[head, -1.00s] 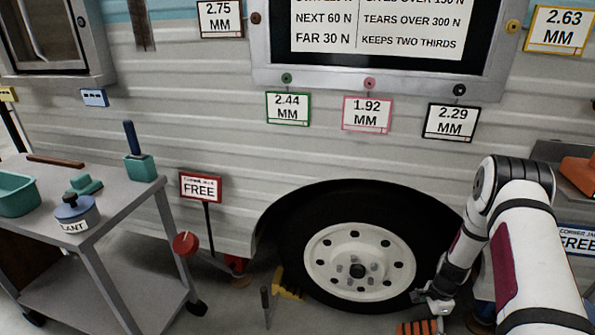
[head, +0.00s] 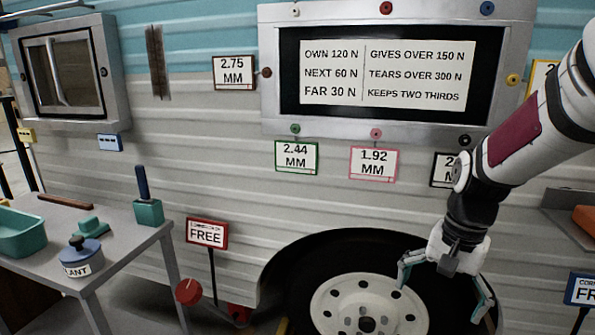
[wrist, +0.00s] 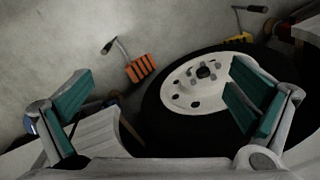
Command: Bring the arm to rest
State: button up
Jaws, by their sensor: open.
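My gripper (head: 442,284) is open and empty in the head view, its fingers spread and pointing down in front of the right part of the camper's wheel (head: 369,308). My arm comes in from the upper right and covers part of a measurement tag. In the wrist view my gripper (wrist: 158,108) shows its two teal-padded fingers wide apart with nothing between them. The wheel's white hub (wrist: 196,85) and dark tyre lie beyond the right finger in that view.
A grey cart (head: 125,247) with a teal tray (head: 18,233) and a blue-lidded pot (head: 82,258) stands left. A red FREE sign (head: 207,233) stands beside the wheel. An orange slotted block (wrist: 141,68) lies on the floor. A framed panel (head: 383,73) hangs above.

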jog(key=s+a+r+n, duration=0.2)
jog(key=s+r+n, duration=0.1)
jog(key=s, duration=0.6)
jog(key=s+a+r+n, duration=0.2)
jog(key=s, duration=0.8)
jog(key=s+a+r+n, duration=0.2)
jog(key=s+r+n, duration=0.1)
jog(key=s, duration=0.6)
notch_tip(320, 180, up, 38)
jog(key=t+p, duration=0.4)
jog(key=p, duration=3.2)
jog(key=shift+w+f+h, duration=0.15)
jog(key=shift+w+h, duration=0.05)
jog(key=shift+h, duration=0.2)
jog(key=shift+d, duration=0.1)
